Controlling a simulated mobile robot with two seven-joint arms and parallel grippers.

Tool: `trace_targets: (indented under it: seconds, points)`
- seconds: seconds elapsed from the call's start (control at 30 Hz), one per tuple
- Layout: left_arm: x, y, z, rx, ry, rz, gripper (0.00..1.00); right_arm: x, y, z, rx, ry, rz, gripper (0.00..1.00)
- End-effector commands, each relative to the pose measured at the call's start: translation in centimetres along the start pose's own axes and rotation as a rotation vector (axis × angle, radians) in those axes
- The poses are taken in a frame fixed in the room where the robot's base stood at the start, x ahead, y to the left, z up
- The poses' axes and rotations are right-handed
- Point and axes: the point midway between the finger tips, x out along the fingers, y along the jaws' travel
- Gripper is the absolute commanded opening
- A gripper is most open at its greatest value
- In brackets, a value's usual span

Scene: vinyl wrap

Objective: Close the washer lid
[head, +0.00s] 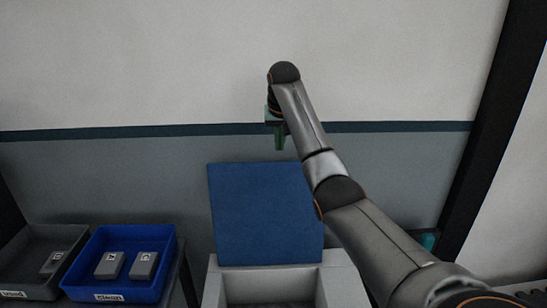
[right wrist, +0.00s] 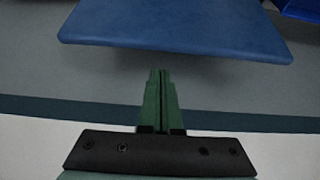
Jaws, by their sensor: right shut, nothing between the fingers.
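The washer is a light grey open-topped box (head: 337,285) at the bottom middle of the head view. Its blue lid (head: 262,215) stands raised at the back, so the opening shows. The lid's edge also shows across the top of the right wrist view (right wrist: 175,25). My right gripper (head: 280,140) is up beyond the lid's top edge, near the wall. Its green fingers (right wrist: 160,100) are shut together with nothing between them, pointing toward the lid with a gap between. My left gripper is not in view.
A blue bin (head: 163,285) marked clean holds two grey blocks (head: 110,264) at the lower left. A dark grey bin (head: 25,282) beside it holds one grey block (head: 53,262). A wall with a dark stripe (head: 100,132) is behind. A dark post (head: 495,120) stands at the right.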

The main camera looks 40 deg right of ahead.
Motion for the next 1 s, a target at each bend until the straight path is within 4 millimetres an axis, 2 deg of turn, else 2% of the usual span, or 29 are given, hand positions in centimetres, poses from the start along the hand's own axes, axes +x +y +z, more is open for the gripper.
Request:
trace_targets:
  seconds: [0.13,0.23,0.63,0.8,1.0]
  points:
    - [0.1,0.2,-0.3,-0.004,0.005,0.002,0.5,0.0,0.1,-0.1,0.003,0.0,-0.001,0.0]
    - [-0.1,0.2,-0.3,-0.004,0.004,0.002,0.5,0.7,0.1,-0.1,0.003,0.0,-0.001,0.0]
    - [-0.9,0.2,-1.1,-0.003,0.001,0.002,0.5,7.7,0.0,-0.1,0.002,-0.002,-0.001,0.0]
    - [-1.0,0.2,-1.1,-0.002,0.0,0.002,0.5,9.2,0.0,-0.1,0.001,0.001,-0.002,0.0]
    - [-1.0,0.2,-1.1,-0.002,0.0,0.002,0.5,9.8,0.0,-0.1,0.001,0.003,-0.002,0.0]
